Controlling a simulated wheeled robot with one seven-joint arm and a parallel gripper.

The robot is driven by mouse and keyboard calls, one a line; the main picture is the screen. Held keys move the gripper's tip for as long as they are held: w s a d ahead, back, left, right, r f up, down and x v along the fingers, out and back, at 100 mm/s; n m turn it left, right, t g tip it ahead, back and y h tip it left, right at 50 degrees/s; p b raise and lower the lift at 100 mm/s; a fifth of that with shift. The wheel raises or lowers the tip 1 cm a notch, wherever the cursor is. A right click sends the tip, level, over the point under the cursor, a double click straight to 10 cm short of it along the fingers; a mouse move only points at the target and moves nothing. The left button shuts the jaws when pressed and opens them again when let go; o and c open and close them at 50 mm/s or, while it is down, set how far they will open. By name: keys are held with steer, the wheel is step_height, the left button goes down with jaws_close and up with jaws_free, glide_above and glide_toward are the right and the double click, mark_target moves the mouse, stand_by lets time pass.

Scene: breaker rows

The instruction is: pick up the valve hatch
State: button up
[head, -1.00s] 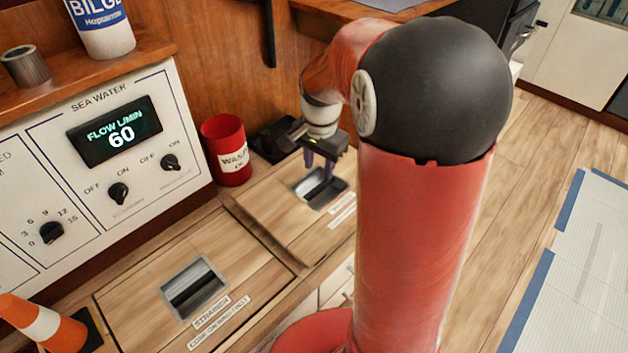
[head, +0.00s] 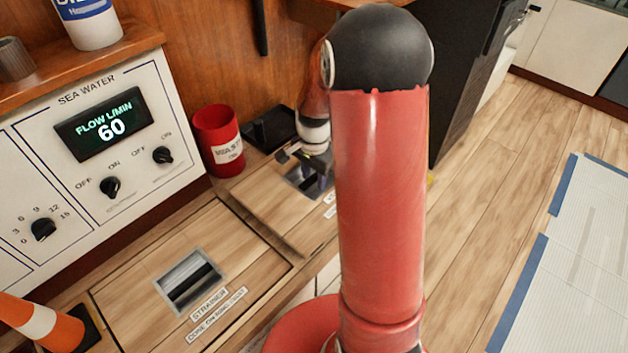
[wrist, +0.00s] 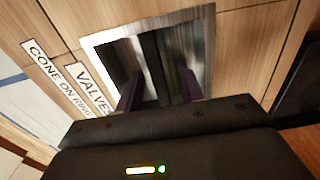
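I cannot see clear contact with the bar. In the head view my gripper (head: 318,180) is low over the recess.
The strainer hatch (head: 140,262), with a similar recess, lies nearer. A red waste bin (head: 218,140) and a dark tray (head: 268,130) stand by the wall near the valve hatch. An orange cone (head: 45,325) is at lower left. Open wood floor lies to the right.

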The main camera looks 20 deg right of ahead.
steer(key=shift+c, duration=0.2)
jaws_close()
steer(key=shift+w+r, duration=0.1)
steer(key=shift+r, duration=0.05)
stand_by(1.0)
